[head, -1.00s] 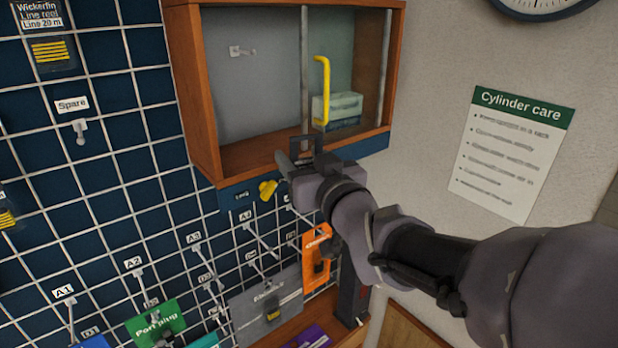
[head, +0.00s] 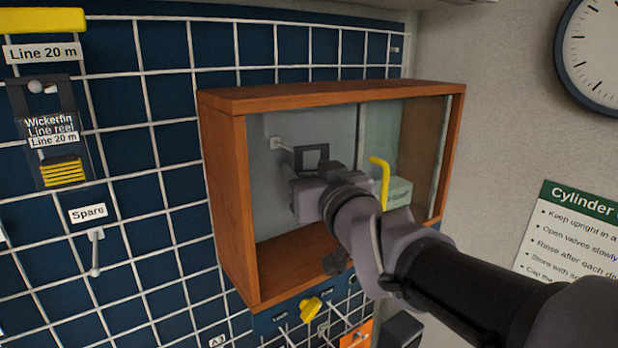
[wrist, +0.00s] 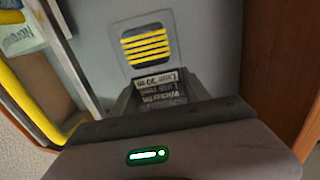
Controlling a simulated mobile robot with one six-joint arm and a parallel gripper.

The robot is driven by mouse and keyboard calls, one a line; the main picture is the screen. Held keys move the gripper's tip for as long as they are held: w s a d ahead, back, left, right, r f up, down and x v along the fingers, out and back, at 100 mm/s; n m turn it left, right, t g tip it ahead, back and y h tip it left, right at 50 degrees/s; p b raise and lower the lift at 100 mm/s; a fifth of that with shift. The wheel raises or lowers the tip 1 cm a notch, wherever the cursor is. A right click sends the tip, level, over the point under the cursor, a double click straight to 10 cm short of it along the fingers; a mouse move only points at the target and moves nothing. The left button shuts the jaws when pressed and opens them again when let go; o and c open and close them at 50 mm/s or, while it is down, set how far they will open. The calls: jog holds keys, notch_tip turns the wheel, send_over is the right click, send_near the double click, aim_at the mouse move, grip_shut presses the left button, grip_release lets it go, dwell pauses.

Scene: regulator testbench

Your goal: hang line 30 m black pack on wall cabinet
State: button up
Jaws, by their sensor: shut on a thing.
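My gripper (head: 303,190) is shut on the black line pack, inside or at the open left part of the wall cabinet (head: 225,200). The pack's black hanger loop (head: 325,155) shows above my gripper in the head view. In the wrist view, the pack (wrist: 148,48) shows yellow stripes and an upside-down label beyond my gripper (wrist: 165,105). A white peg (head: 283,145) on the cabinet's back wall is just left of the loop. I cannot tell whether the peg is through the loop. My gripper hides most of the pack in the head view.
A glass pane with a yellow handle (head: 381,180) covers the cabinet's right part; a pale green box (head: 399,193) is behind it. A yellow knob (head: 311,309) is below the cabinet. Left on the grid hang a Line 20 m pack (head: 50,140) and an empty Spare hook (head: 95,250).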

jog(key=w+a, duration=0.1)
jog(key=w, duration=0.1)
jog(key=w+a, duration=0.1)
jog(key=shift+w+a, duration=0.3)
jog(key=shift+w, duration=0.05)
jog(key=shift+w+a+f+b, duration=0.1)
jog(key=shift+f+b, duration=0.2)
jog(key=shift+b, duration=0.15)
jog(key=shift+w+a+f+b, duration=0.1)
jog(key=shift+w+a+b, duration=0.1)
jog(key=shift+b, duration=0.35)
jog(key=shift+w, duration=0.1)
jog(key=o, duration=1.7)
